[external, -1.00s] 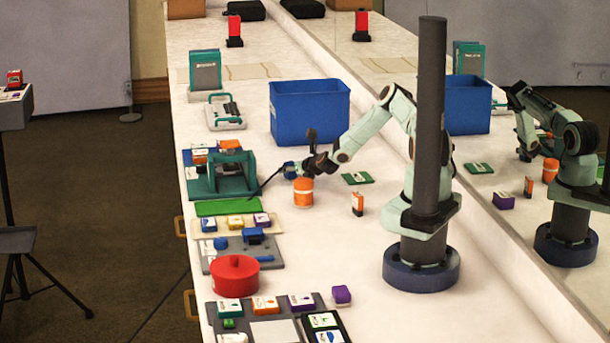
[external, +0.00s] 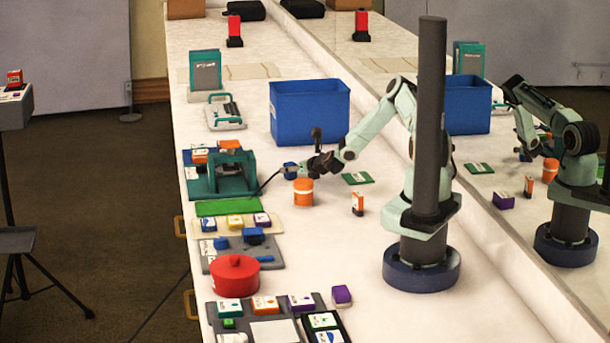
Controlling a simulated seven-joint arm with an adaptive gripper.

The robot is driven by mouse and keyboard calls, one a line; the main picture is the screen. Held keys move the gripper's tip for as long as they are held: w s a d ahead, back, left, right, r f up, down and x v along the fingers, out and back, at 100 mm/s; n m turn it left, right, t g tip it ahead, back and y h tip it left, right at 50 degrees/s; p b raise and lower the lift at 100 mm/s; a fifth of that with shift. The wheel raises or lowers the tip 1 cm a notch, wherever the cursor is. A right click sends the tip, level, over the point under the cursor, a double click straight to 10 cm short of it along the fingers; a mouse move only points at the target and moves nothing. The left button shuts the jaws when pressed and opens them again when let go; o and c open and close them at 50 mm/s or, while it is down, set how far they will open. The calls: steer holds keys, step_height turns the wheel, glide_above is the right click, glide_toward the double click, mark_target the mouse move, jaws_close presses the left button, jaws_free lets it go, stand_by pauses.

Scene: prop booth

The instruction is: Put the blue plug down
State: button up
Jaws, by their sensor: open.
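A small blue object (external: 291,169), which looks like the blue plug, is on the white table just left of my wrist, behind the orange canister. My gripper (external: 293,173) is open right beside it. The fingers are small and dark here, so I cannot tell whether they touch the plug or stand clear of it. A thin dark line runs from the gripper down left toward the green mat (external: 228,207); I cannot tell what it is.
An orange canister (external: 303,192) stands just below my gripper. A teal fixture (external: 232,178) is to the left, and a large blue bin (external: 310,113) behind. A grey board (external: 240,262) and red pot (external: 234,276) are nearer. Table right of the canister is mostly clear.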

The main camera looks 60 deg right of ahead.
steer(key=v, duration=0.9)
steer(key=shift+s, duration=0.15)
steer(key=a+r+n+g+y, duration=0.1)
steer(key=a+r+n+y, duration=0.2)
steer(key=a+n, duration=0.45)
steer(key=a+r+n+g+y, duration=0.1)
steer(key=a+r+n+y, duration=0.2)
steer(key=a+n, duration=0.4)
steer(key=s+a+r+n+g+y, duration=0.1)
steer(key=s+a+r+n+g, duration=0.4)
steer(key=n, duration=0.5)
steer(key=s+a+r+n+g, duration=0.2)
steer(key=s+n, duration=0.3)
steer(key=s, duration=0.3)
steer(key=s+a+r+n+g, duration=0.1)
steer(key=s+a+r+n, duration=0.1)
steer(key=s+n, duration=0.4)
steer(key=s+a+r+n+g, duration=0.2)
steer(key=s+n, duration=0.4)
steer(key=s, duration=0.6)
step_height(320, 180, up, 3)
steer(key=shift+s+a+f+g+h, duration=0.2)
steer(key=shift+s+a+g+h, duration=0.1)
steer(key=shift+a, duration=0.25)
